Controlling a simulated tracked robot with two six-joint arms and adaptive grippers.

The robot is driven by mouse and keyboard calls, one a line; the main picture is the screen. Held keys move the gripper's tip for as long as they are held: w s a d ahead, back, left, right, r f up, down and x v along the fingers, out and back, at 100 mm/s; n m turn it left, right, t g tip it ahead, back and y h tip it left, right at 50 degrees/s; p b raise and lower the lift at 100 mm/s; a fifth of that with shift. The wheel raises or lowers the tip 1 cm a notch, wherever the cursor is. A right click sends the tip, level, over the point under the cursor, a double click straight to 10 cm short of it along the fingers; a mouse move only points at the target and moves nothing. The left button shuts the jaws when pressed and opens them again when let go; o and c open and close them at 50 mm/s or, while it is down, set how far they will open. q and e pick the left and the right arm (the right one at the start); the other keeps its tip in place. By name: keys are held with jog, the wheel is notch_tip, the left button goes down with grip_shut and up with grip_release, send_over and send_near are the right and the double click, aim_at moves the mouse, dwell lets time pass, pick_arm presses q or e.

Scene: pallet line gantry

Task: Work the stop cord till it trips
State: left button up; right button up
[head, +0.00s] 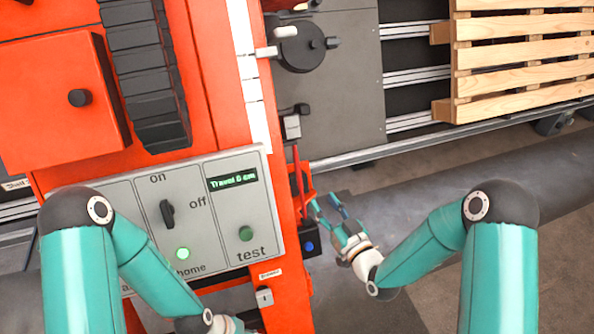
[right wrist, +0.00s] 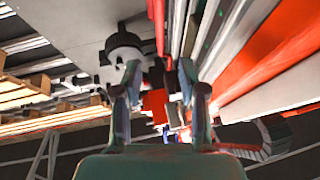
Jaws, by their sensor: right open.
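A thin red upright strip, which looks like the stop cord (head: 297,175), runs along the right edge of the orange cabinet beside a red bracket. Below it sits a dark box with a blue button (head: 309,246). My right gripper (head: 324,206) is open just right of the bracket, its fingers pointing up and left towards it. In the right wrist view, red and dark parts (right wrist: 155,103) show between and beyond the open fingers (right wrist: 160,82); I cannot tell whether they touch. My left arm reaches the bottom edge of the head view, where its gripper is out of sight.
A grey control panel (head: 130,200) has a knob, a lit green lamp, a green test button and a display reading "Travel 0 cm". A dark round wheel (head: 301,48) with handles is above. A wooden pallet (head: 520,50) lies at upper right.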

aim_at(299, 171)
jog(key=b+x, duration=0.1)
jog(key=x, duration=1.3)
jog(key=shift+w+a, duration=0.15)
jog(key=shift+w, duration=0.1)
grip_shut()
